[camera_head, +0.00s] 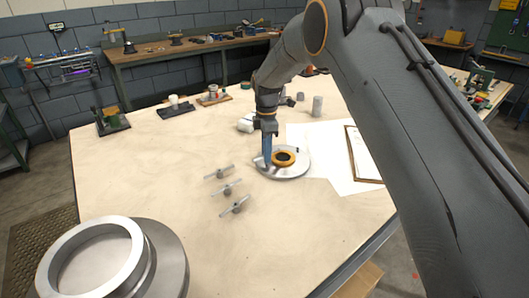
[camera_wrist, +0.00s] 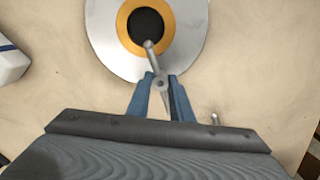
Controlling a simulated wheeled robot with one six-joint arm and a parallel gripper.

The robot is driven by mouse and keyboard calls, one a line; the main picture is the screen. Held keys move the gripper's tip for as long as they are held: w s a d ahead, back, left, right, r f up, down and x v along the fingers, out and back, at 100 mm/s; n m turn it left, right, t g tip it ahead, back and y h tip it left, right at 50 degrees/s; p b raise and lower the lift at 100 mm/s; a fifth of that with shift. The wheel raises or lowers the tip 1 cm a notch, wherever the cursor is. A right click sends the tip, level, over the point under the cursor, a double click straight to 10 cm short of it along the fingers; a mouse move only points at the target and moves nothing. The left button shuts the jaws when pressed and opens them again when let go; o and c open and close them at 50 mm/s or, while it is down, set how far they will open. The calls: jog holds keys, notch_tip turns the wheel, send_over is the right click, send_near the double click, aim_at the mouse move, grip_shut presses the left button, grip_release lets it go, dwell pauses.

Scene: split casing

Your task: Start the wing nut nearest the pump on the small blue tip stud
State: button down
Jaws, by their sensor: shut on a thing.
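My gripper (camera_head: 267,160) is above the left edge of a grey disc with an orange ring. In the wrist view its blue fingers (camera_wrist: 161,88) are shut on a metal wing nut (camera_wrist: 160,82). One rounded wing reaches up over the orange ring in that picture; the other points back between the fingers. Three more wing nuts lie in a row to the left of the disc: a far one (camera_head: 219,173), a middle one (camera_head: 226,188) and a near one (camera_head: 236,206). I cannot make out a blue-tipped stud in either view.
The grey disc (camera_head: 292,173) with its orange ring (camera_head: 284,158) lies on the pale table. A large metal ring part (camera_head: 160,255) stands at the lower left. White paper and a framed sheet (camera_head: 362,155) lie to the right. The table's front middle is clear.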

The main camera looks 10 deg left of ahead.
jog(key=shift+f, duration=0.55)
dwell(0.6)
jog(key=m+b, duration=0.1)
jog(key=m, duration=0.5)
jog(key=shift+m, duration=0.4)
jog(key=m, duration=0.7)
jog(key=shift+w, duration=0.1)
jog(key=c, duration=1.5)
grip_release()
notch_tip(320, 180, up, 5)
jog(key=shift+p, duration=0.7)
